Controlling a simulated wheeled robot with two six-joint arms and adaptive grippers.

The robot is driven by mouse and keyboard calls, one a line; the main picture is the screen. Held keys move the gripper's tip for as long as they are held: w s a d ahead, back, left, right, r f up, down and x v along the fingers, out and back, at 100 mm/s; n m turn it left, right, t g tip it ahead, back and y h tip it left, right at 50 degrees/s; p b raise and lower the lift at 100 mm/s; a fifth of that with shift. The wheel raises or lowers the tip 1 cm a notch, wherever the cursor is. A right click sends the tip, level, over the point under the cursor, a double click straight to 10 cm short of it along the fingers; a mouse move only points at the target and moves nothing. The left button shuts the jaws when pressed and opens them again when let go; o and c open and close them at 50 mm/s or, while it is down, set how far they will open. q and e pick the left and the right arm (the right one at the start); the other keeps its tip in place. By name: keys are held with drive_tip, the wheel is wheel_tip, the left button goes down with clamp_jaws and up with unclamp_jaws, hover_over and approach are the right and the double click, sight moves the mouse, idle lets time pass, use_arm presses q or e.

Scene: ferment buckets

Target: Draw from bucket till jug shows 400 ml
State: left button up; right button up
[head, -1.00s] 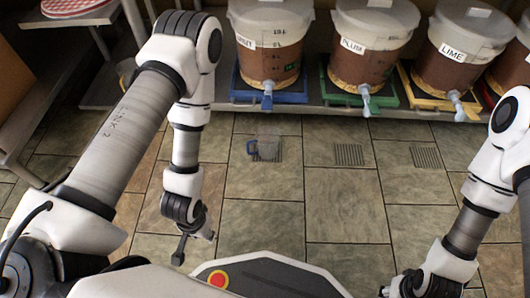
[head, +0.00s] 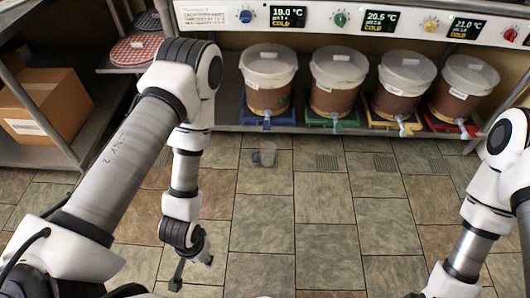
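Several white-lidded buckets with brown liquid stand in a row on a low shelf. The leftmost bucket (head: 268,83) is on a blue tray (head: 250,122), with a tap (head: 266,120) at its front. The others are the second bucket (head: 340,82), the third bucket (head: 401,85) and the fourth bucket (head: 465,90). A small clear jug (head: 265,154) stands on the floor below the leftmost bucket; its scale and contents are too small to read. My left gripper (head: 192,272) hangs open and empty, well in front of the jug. My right gripper is mostly cut off at the bottom edge.
A control panel (head: 350,20) with knobs and temperature displays runs above the buckets. A cardboard box (head: 45,105) sits on a shelf at left, near round checked pads (head: 136,49). The tiled floor is otherwise clear.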

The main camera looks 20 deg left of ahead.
idle(0.4)
drive_tip(key=shift+r, duration=0.15)
drive_tip(key=c, duration=0.6)
wheel_tip(320, 180, up, 18)
drive_tip(key=p, duration=1.8)
drive_tip(key=shift+r, duration=0.15)
clamp_jaws()
drive_tip(key=shift+f, duration=0.4)
